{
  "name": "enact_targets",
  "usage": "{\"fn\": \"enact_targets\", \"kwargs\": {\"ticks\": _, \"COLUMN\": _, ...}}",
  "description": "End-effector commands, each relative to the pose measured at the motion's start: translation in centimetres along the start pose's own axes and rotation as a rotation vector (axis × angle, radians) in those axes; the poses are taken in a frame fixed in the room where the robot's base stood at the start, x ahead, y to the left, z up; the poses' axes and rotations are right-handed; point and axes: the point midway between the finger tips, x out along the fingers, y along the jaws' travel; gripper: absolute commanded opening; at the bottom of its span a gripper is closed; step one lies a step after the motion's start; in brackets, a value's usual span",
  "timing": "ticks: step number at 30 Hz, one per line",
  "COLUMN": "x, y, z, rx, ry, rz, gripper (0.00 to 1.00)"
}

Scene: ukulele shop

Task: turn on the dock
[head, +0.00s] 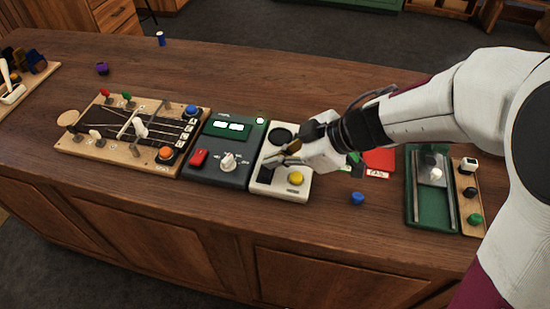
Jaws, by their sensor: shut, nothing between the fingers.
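A cream box (285,193) stands on the wooden counter, with a dark round pad (281,136) at its back and a yellow button (296,178) near its front. It looks like the dock, though I cannot read any label on it. My gripper (272,162) is shut and empty, with its fingertips over the box between the pad and the yellow button. I cannot tell whether they touch it. My gripper and wrist hide the middle and right part of the box.
Left of the box is a dark unit (227,150) with a red switch (199,158) and white knob (228,161). A wooden string board (135,153) lies farther left. Right are a blue knob (357,198), red card (380,159) and green tray (420,210). The front counter edge is clear.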

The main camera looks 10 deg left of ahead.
Motion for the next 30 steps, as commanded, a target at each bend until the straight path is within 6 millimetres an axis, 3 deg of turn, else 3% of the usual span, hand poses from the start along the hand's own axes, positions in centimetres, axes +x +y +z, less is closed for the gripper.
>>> {"fn": "enact_targets", "kwargs": {"ticks": 30, "x": -0.3, "y": -1.6, "z": -0.3, "rx": -0.004, "ry": -0.001, "rz": 0.003, "gripper": 0.0}}
